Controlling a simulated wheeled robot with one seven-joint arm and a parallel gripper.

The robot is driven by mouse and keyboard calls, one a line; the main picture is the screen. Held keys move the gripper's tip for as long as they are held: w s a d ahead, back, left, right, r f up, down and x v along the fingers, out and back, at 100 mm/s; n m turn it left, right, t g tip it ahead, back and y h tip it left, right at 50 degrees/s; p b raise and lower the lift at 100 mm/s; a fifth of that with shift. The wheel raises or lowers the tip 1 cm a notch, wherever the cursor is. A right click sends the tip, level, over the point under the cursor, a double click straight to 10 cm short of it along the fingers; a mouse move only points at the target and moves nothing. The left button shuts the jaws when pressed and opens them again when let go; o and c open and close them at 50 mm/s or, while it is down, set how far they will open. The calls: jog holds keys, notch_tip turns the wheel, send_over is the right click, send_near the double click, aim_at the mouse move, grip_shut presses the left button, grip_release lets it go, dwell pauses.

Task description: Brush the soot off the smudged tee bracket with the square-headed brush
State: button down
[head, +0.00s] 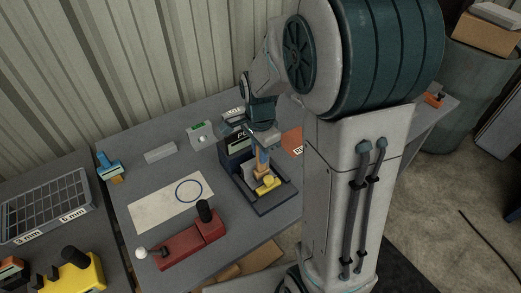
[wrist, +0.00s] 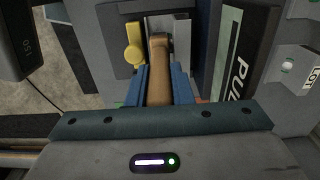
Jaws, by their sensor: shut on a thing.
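My gripper (head: 262,149) is shut on a tan wooden handle (head: 262,164), which I take to be the square-headed brush. It points down into a dark tray (head: 253,203). In the wrist view the handle (wrist: 158,88) stands between the blue fingers of my gripper (wrist: 158,76); the brush's head is hidden. A yellow part (head: 269,184), perhaps the tee bracket, lies in the tray close beside the handle's lower end. It also shows in the wrist view (wrist: 134,52), left of the handle. I cannot tell whether brush and part touch, and soot cannot be made out.
A dark box with lettering (head: 236,146) stands behind the tray. A red block with a black knob (head: 190,245) and a white sheet with a blue ring (head: 155,208) lie to the left.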

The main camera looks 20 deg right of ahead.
jog(key=shift+d, duration=0.1)
jog(key=shift+w+d, duration=0.25)
jog(key=shift+d, duration=0.4)
jog(key=shift+a, duration=0.15)
jog(key=shift+s+a, duration=0.25)
jog(key=shift+a, duration=0.45)
jog(key=shift+s+a, duration=0.25)
jog(key=shift+a, duration=0.45)
jog(key=shift+d, duration=0.15)
